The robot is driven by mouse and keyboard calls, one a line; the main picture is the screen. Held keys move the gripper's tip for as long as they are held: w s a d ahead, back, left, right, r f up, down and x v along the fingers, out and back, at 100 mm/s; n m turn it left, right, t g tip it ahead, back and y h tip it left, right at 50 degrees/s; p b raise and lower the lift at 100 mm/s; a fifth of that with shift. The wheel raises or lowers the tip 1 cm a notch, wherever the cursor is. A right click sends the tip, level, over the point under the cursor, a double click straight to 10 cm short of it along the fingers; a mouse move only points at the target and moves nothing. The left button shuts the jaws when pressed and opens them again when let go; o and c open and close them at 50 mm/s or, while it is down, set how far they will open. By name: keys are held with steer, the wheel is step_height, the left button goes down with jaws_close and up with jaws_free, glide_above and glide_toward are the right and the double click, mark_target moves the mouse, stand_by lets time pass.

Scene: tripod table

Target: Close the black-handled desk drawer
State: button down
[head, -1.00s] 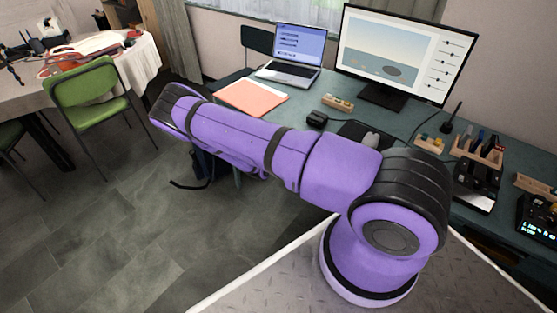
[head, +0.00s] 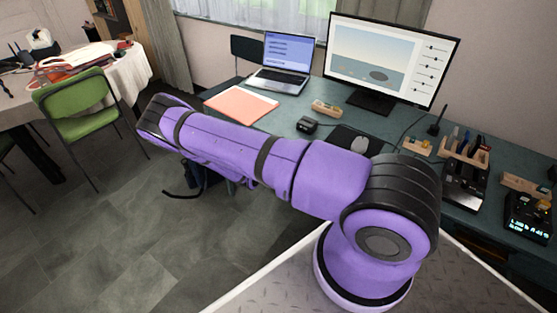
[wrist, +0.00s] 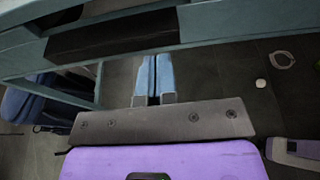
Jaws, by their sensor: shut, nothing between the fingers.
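The teal desk (head: 290,105) stands in front of me in the head view. My purple arm crosses in front of it and hides much of its front; I cannot make out the drawer or its black handle there. In the wrist view, the teal desk frame (wrist: 225,22) runs across the top, with a dark panel (wrist: 115,35) set in it. I cannot tell whether this panel is the drawer. My gripper (wrist: 155,58) has two pale blue fingers pressed together, empty, pointing toward the frame's lower edge. No contact is clear.
A green chair (head: 75,105) and a cloth-covered table (head: 130,68) stand at left. The floor (head: 110,235) at lower left is clear.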

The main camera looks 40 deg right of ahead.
steer(key=v, duration=1.1)
steer(key=shift+a+f, duration=0.2)
steer(key=shift+a, duration=0.1)
steer(key=shift+r, duration=0.1)
steer(key=s+a+r+m+g+y, duration=0.1)
steer(key=s+r+m+g+y, duration=0.4)
steer(key=r, duration=1.3)
steer(key=a+r+m+y, duration=0.15)
steer(key=r+m, duration=0.75)
steer(key=r, duration=0.9)
steer(key=s+a+r+m+t+y, duration=0.2)
steer(key=s+r+m+y, duration=0.1)
steer(key=s+r, duration=0.7)
steer(key=s+a+r+m+t+y, duration=0.3)
steer(key=s+r, duration=0.8)
steer(key=s, duration=0.4)
steer(key=shift+s+a+r+m+t+y, duration=0.2)
steer(key=shift+a+m+t+y, duration=0.1)
steer(key=shift+m+y, duration=0.45)
